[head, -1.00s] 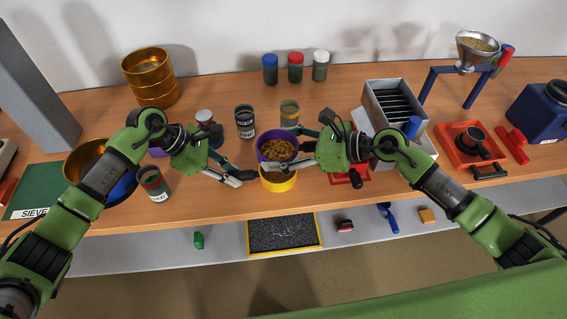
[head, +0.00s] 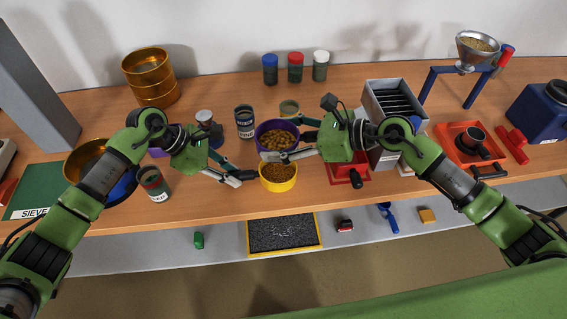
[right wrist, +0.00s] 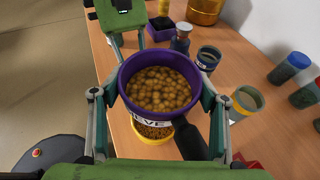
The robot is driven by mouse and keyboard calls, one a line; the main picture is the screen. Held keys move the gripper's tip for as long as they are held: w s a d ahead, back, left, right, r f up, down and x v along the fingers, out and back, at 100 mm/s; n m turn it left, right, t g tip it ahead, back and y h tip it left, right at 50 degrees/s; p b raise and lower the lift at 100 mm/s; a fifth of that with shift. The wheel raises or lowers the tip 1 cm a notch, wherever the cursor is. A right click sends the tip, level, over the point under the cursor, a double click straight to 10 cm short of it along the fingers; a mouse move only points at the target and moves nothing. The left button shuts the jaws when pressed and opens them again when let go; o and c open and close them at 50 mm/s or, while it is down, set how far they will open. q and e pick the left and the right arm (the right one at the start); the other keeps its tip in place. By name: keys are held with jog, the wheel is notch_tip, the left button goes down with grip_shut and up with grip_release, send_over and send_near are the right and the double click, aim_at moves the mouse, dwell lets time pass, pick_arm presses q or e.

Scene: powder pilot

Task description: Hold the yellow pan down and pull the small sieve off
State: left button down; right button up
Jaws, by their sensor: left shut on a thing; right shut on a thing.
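The yellow pan (head: 278,184) stands on the table near its front edge with brown grains in it. My left gripper (head: 248,177) is shut on the yellow pan's left side. The small sieve (head: 277,149) is purple and full of coarser brown grains. My right gripper (head: 288,138) is shut on the sieve and holds it above and a little behind the pan, apart from it. In the right wrist view the sieve (right wrist: 134,107) sits between the two fingers, and part of the yellow pan (right wrist: 150,138) shows below it, the rest hidden.
A red tool with a black handle (head: 346,172) lies right of the pan. A grey slotted box (head: 392,100) stands behind my right arm. Several jars stand behind, including a dark labelled one (head: 244,121). A white-labelled jar (head: 153,183) stands at the left.

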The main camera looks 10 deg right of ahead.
jog(key=shift+r, duration=0.3)
pick_arm(q)
jog(key=c, duration=1.8)
grip_release()
jog(key=shift+v, duration=3.75)
jog(key=v, duration=1.2)
